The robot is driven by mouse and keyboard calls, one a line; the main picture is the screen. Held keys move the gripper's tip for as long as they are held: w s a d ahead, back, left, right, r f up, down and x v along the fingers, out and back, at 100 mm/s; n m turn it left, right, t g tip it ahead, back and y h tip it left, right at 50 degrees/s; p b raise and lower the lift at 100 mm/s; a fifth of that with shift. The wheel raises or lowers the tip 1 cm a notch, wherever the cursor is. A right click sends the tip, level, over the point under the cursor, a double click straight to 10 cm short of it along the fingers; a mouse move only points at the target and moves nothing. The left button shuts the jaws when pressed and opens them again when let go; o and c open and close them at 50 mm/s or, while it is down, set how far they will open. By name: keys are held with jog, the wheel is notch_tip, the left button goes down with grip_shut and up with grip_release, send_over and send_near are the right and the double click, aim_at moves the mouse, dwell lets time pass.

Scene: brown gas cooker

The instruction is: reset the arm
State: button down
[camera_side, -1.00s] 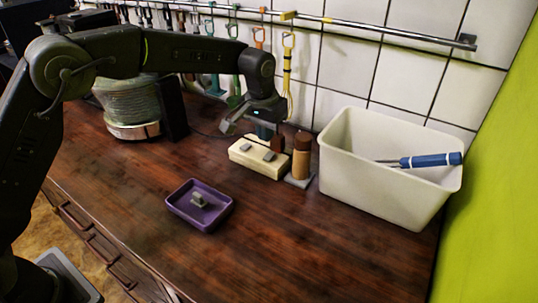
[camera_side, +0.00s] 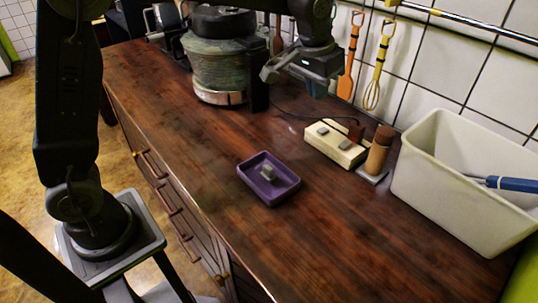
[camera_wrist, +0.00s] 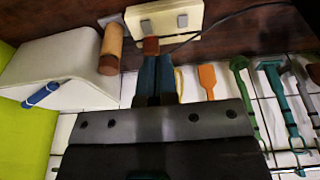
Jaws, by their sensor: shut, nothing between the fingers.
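My gripper (camera_side: 317,88) is raised above the back of the brown counter (camera_side: 215,145), between the glass pot and the hanging utensils. Its fingers are together and hold nothing. In the wrist view the dark blue fingers of my gripper (camera_wrist: 155,78) show shut, with a reddish-brown piece (camera_wrist: 151,46) beyond their tips. That piece stands by a cream block (camera_side: 335,143) with grey buttons, which is apart from my gripper in the side view.
A purple tray (camera_side: 286,190) holding a small grey-green piece (camera_side: 268,174) lies mid-counter. A brown cylinder (camera_side: 378,152) stands beside the block. A white bin (camera_side: 440,185) with a blue-handled tool (camera_side: 515,184) is right. A pot (camera_side: 219,70) stands behind left.

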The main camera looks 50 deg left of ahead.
jog(key=s+a+r+t, duration=0.1)
jog(key=s+a+r, duration=0.1)
jog(key=s, duration=0.5)
jog(key=s+a+r, duration=0.3)
jog(key=s, duration=0.3)
jog(key=s+a+f+t, duration=0.1)
jog(key=s+f, duration=0.1)
jog(key=s, duration=0.4)
jog(key=s+a+f, duration=0.1)
jog(key=s+f, duration=0.1)
jog(key=s, duration=0.5)
jog(key=shift+s+f+t, duration=0.25)
jog(key=shift+f+t, duration=0.1)
jog(key=shift+t, duration=0.05)
